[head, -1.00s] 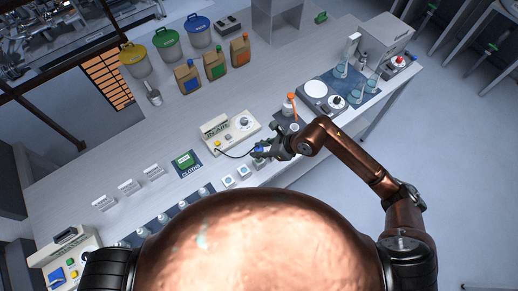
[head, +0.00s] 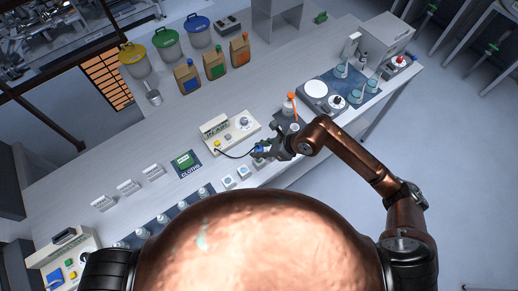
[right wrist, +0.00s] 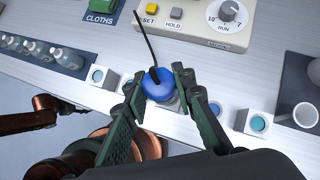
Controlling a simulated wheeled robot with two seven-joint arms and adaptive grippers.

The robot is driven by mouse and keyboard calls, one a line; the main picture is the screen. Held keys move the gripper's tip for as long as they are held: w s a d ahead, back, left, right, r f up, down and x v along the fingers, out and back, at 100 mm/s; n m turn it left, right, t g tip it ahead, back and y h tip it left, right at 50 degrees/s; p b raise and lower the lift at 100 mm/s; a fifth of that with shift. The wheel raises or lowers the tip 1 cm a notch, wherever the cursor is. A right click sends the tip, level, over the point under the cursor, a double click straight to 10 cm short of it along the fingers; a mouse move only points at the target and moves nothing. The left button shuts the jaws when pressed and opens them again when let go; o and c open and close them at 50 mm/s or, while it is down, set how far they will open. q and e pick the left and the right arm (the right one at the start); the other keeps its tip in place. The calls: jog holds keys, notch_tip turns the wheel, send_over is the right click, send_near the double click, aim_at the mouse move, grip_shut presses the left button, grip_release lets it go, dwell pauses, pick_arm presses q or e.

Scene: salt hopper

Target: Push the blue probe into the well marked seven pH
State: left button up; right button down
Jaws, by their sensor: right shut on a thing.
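The blue probe (right wrist: 157,84) is between the fingers of my right gripper (right wrist: 160,79), which is shut on it. Its dark cable rises from its top toward the meter. In the head view the probe (head: 260,149) shows at the tip of my right gripper (head: 271,151). A pale block (right wrist: 172,103) shows partly under the probe; whether the probe's tip is inside it is hidden. Other small white wells with round teal openings stand in the row, one at left (right wrist: 97,75) and one at right (right wrist: 258,122). Their markings are not readable. My left gripper is not in view.
The cream meter (right wrist: 200,18) with SET, HOLD and a knob stands behind the wells. A green CLOTHS box (head: 185,160) is to its left. Several bottles (right wrist: 68,57) stand in a row at left. A white cup (right wrist: 303,115) is at right.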

jog(key=shift+f+b, duration=2.75)
jog(key=shift+f, duration=0.35)
dwell(0.3)
jog(key=c, duration=1.5)
grip_release()
jog(key=shift+c, duration=0.2)
jog(key=o, duration=0.5)
jog(key=shift+r, duration=0.1)
jog(key=shift+p+v, duration=1.25)
jog(key=shift+v, duration=1.75)
